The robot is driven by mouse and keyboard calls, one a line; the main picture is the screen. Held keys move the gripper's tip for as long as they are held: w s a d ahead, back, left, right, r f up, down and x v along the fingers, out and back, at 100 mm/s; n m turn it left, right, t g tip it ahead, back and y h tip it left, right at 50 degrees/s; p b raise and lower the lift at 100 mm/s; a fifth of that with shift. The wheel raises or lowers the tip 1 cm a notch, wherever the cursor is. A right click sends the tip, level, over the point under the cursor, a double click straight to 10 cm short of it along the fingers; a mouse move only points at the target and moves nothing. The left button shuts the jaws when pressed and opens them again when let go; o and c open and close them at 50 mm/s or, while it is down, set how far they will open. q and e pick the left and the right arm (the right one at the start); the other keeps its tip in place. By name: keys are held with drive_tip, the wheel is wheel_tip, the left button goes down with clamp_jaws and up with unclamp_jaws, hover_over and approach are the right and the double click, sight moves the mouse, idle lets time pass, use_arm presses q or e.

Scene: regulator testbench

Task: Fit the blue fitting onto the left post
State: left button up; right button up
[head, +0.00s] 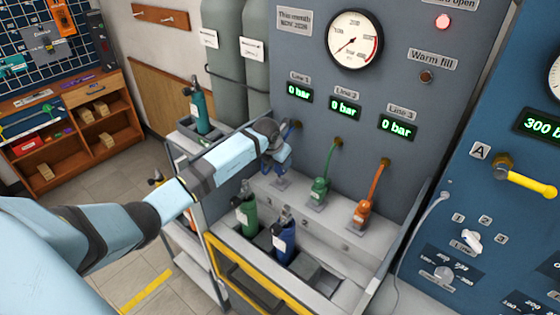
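The blue fitting (283,154) is at the end of my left arm, just above the left post (282,182) on the bench ledge. I cannot tell whether it touches the post. A short blue hose (297,126) shows behind it. My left gripper (277,156) is at the blue fitting, but its fingers are small and partly hidden, so their grip does not show clearly. My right gripper is not in view.
A green fitting (320,187) and an orange fitting (362,211) stand to the right on hoses. In front, a yellow-edged bay holds a green cylinder (246,215) and a blue cylinder (284,242). The panel (300,65) rises behind, with line displays reading 0 bar.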

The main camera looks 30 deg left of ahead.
use_arm(q)
drive_tip(key=shift+f+b, duration=0.9)
drive_tip(key=shift+f, duration=0.35)
drive_tip(key=o, duration=1.2)
drive_tip(key=shift+s+r, duration=0.1)
drive_tip(key=shift+r, duration=0.2)
drive_tip(key=b+v, duration=0.1)
drive_tip(key=v, duration=1.2)
drive_tip(key=shift+r+b, duration=0.15)
drive_tip(key=shift+b, duration=0.2)
